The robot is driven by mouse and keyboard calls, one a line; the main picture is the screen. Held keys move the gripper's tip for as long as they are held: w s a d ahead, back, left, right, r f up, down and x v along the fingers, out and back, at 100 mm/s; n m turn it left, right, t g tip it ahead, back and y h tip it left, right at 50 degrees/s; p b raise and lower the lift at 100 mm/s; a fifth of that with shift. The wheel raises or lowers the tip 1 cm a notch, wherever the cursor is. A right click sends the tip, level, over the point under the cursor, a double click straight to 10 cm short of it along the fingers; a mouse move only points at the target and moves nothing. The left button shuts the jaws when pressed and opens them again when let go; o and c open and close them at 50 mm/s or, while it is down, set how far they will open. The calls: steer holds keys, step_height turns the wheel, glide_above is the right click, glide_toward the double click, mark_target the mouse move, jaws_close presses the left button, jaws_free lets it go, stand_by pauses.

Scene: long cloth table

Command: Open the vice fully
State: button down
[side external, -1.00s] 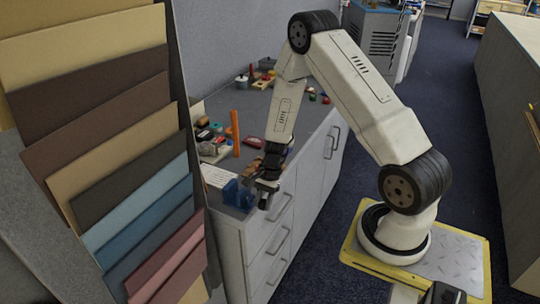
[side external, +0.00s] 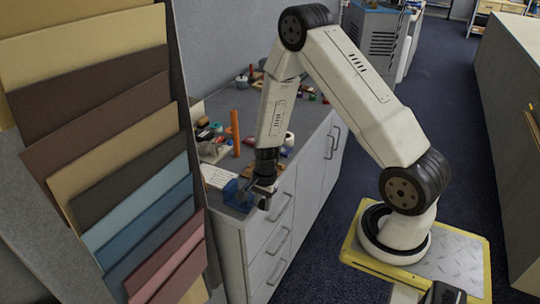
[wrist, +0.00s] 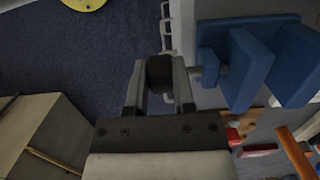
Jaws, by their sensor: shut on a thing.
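The blue vice (side external: 236,198) sits near the front corner of the cabinet top in the side view. In the wrist view its blue body (wrist: 296,68) and nearer blue jaw (wrist: 248,68) stand at the right with a gap between them. A short grey screw runs from the vice towards a dark round knob (wrist: 159,71). My gripper (wrist: 159,62) is shut on this knob, with one finger on each side. In the side view my gripper (side external: 264,201) is just right of the vice, and the knob is hard to make out there.
An orange post (side external: 236,132) and small coloured items stand behind the vice on the cabinet top (side external: 228,101). Drawer handles (side external: 280,206) stick out below the gripper. A rack of coloured panels (side external: 110,160) fills the left. Open floor lies right of the cabinet.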

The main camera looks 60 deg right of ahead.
stand_by(0.3)
steer(key=c, duration=0.7)
jaws_free()
steer(key=shift+c, duration=0.2)
steer(key=shift+r, duration=0.1)
steer(key=shift+d+r, duration=0.15)
steer(key=shift+r, duration=1.1)
steer(key=shift+d+r, duration=0.2)
steer(key=shift+r, duration=1.1)
steer(key=shift+d+r, duration=0.15)
steer(key=shift+r, duration=1.1)
